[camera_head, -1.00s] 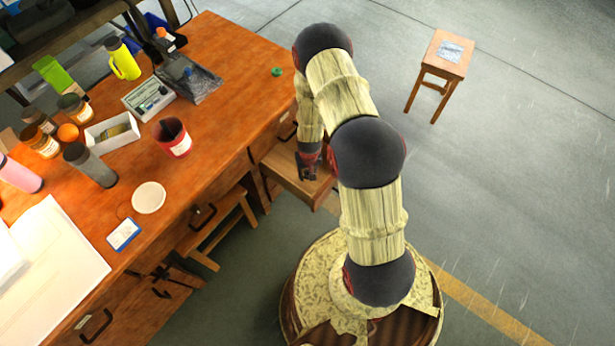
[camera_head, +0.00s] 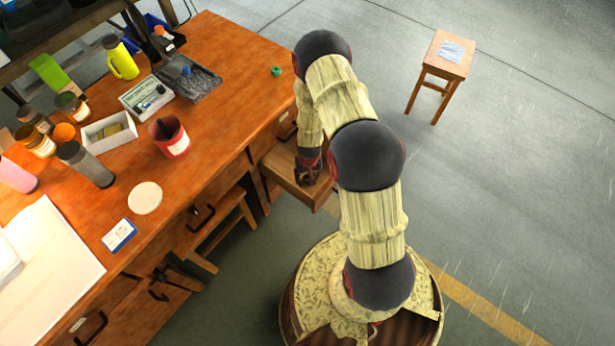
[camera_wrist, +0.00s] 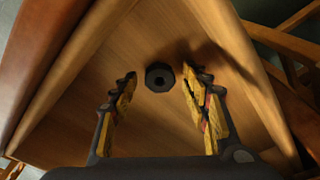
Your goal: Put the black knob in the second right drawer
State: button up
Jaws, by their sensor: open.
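The black knob (camera_wrist: 160,77), a small dark faceted piece with a round hole in its middle, lies on the floor of an open wooden drawer (camera_wrist: 85,95) in the wrist view. My gripper (camera_wrist: 160,86) is open, with one finger on each side of the knob and visible gaps between. In the head view my gripper (camera_head: 308,172) is down at the pulled-out drawer (camera_head: 284,168) under the right end of the desk. The knob is hidden there. Whether this is the second drawer down cannot be told.
The orange-brown desk (camera_head: 225,85) carries a red cup (camera_head: 172,144), bottles, jars, trays and a small green piece (camera_head: 277,71). Another stool (camera_head: 447,62) stands on open grey floor at the upper right.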

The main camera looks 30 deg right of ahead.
jog(key=w+a+r+n+t+p, duration=0.1)
jog(key=a+r+p, duration=0.15)
jog(key=r, duration=1.25)
jog(key=a+r+p, duration=0.2)
jog(key=a+r, duration=0.1)
jog(key=r, duration=1.1)
jog(key=w+a+r+n+t+p, duration=0.1)
jog(key=a+r+p, duration=0.15)
jog(key=r, duration=1.25)
jog(key=s+a+r+n+t, duration=0.1)
jog(key=s+a+r, duration=0.1)
jog(key=s+r, duration=0.35)
jog(key=s+a+r, duration=0.2)
jog(key=r, duration=0.6)
jog(key=s+a+r, duration=0.1)
jog(key=s+r, duration=0.3)
jog(key=s, duration=0.3)
jog(key=s+a+r+n+t, duration=0.1)
jog(key=s+r, duration=0.3)
jog(key=s, duration=0.3)
jog(key=shift+s+r+y, duration=0.2)
jog(key=shift+r+y, duration=0.1)
jog(key=shift+r, duration=0.05)
